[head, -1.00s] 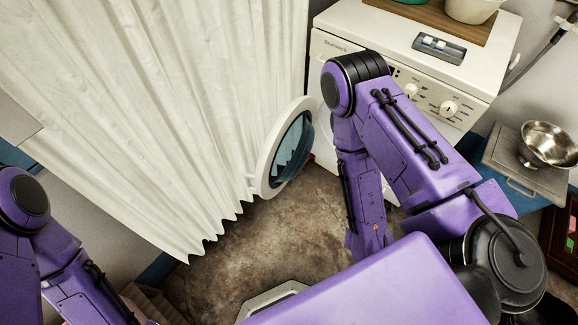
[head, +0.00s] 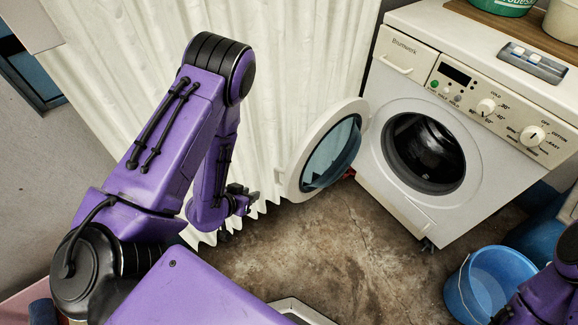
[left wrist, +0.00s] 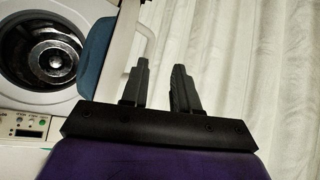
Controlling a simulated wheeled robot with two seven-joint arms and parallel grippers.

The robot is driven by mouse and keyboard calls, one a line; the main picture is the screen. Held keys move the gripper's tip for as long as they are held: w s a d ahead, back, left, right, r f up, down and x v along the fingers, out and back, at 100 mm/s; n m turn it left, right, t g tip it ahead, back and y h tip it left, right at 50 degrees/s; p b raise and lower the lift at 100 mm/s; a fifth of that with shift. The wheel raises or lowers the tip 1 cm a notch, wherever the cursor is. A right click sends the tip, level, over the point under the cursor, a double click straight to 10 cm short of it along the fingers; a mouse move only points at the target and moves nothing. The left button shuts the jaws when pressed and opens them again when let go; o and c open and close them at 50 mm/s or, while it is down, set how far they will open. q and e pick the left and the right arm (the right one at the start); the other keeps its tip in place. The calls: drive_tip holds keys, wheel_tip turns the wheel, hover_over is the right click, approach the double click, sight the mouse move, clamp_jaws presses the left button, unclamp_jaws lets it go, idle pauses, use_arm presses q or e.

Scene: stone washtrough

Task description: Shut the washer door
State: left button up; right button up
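The washer (head: 395,215) is white, with a round opening and a dark drum (head: 424,152) facing the room. Its round door (head: 331,153), a white ring with bluish glass, stands wide open to the left of the opening, close to the curtain. My left gripper (head: 246,200) is left of the door's free edge, apart from it in the head view. In the left wrist view my left gripper (left wrist: 160,70) has its two fingers apart with nothing between them, and the door (left wrist: 97,55) shows edge-on beside them. My right gripper is out of view; only part of the right arm shows.
A pale pleated curtain (head: 270,60) hangs behind the left arm and door. A blue bucket (head: 488,284) stands on the floor at lower right. Pots and a wooden board (head: 520,28) sit on the washer top. Brown floor (head: 345,240) is clear before the door.

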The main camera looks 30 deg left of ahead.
use_arm(q)
drive_tip(key=w+d+f+m+t+h+b, duration=0.1)
drive_tip(key=w+f+m+h+b, duration=0.2)
drive_tip(key=w+b, duration=0.3)
drive_tip(key=w+f+m+t+h+b, duration=0.1)
drive_tip(key=w+f+m+h+b, duration=0.1)
drive_tip(key=w+b, duration=0.4)
drive_tip(key=w+f+m, duration=0.1)
drive_tip(key=w+m, duration=0.1)
drive_tip(key=w, duration=0.1)
drive_tip(key=shift+d+t+h, duration=0.3)
drive_tip(key=shift+d+h, duration=0.1)
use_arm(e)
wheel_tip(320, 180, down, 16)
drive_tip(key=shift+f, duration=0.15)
use_arm(q)
drive_tip(key=shift+f, duration=0.1)
clamp_jaws()
